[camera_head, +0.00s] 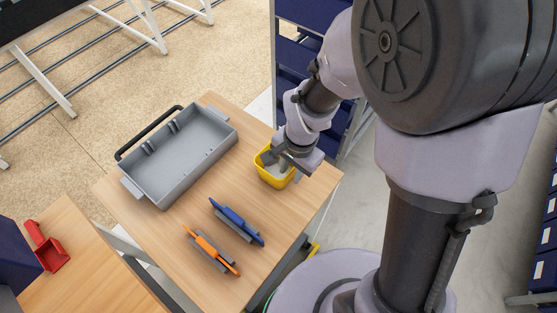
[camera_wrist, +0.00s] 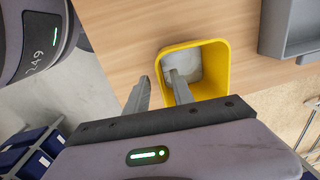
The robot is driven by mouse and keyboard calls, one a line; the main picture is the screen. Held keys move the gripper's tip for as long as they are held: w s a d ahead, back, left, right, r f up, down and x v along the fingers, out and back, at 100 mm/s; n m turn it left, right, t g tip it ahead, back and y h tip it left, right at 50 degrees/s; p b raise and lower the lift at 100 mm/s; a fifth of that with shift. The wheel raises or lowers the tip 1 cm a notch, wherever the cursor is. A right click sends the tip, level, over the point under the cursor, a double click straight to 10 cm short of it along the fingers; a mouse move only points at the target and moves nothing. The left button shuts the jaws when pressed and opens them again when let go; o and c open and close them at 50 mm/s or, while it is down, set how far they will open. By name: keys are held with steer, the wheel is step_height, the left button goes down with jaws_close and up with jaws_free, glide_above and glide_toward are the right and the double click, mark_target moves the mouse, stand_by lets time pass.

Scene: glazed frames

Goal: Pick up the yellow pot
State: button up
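The yellow pot (camera_head: 270,180) stands upright on the wooden table near its right corner, with something light grey in it. In the wrist view the yellow pot (camera_wrist: 218,72) shows its open top. My gripper (camera_wrist: 158,76) is open, with one finger outside the pot's left wall and the other over or inside its opening. A gap shows between the fingers and the wall. In the head view my gripper (camera_head: 279,160) is right at the pot and partly covers it, so touch cannot be told.
On the same wooden table (camera_head: 168,228) are a grey tray (camera_head: 205,128) with a black handle, a blue tool (camera_head: 236,220) and an orange tool (camera_head: 211,250) on grey holders. Blue shelving (camera_head: 300,60) stands behind.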

mark_target(288, 183)
steer(key=shift+w+a+f+b, duration=0.1)
steer(key=shift+f+b, duration=0.3)
steer(key=shift+f, duration=1.15)
steer(key=shift+w+f+b, duration=0.1)
steer(key=shift+f+b, duration=0.2)
jaws_close()
stand_by(0.5)
